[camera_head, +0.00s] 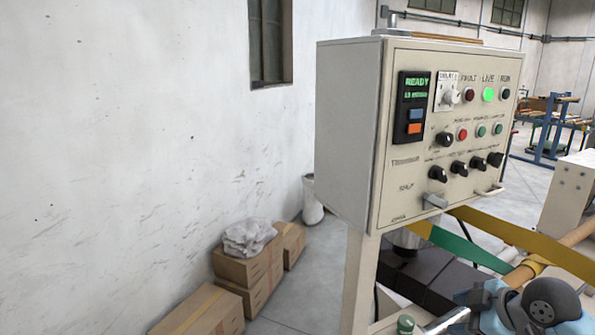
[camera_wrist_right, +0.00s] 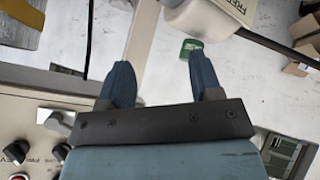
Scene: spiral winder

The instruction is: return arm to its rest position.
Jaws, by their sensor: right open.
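My right gripper (camera_wrist_right: 158,65) shows in the right wrist view, with its two blue fingers spread apart and nothing between them. In the head view, part of my blue right arm shows at the bottom right corner, below and in front of the control box (camera_head: 348,140). The fingertips cannot be made out there. The box is pale, with a lit "READY" display (camera_head: 414,84), a lit green lamp (camera_head: 488,94) and several dark knobs. A corner panel with knobs also shows at the lower left of the wrist view. My left gripper is in neither view.
Yellow (camera_head: 530,243) and green (camera_head: 462,249) bands run beside a tan roller (camera_head: 550,257), close to my right arm. A dark block (camera_head: 440,272) sits under the control box. Cardboard boxes (camera_head: 245,268) and a white bin (camera_head: 312,200) stand along the wall. Open floor lies left of the box's post.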

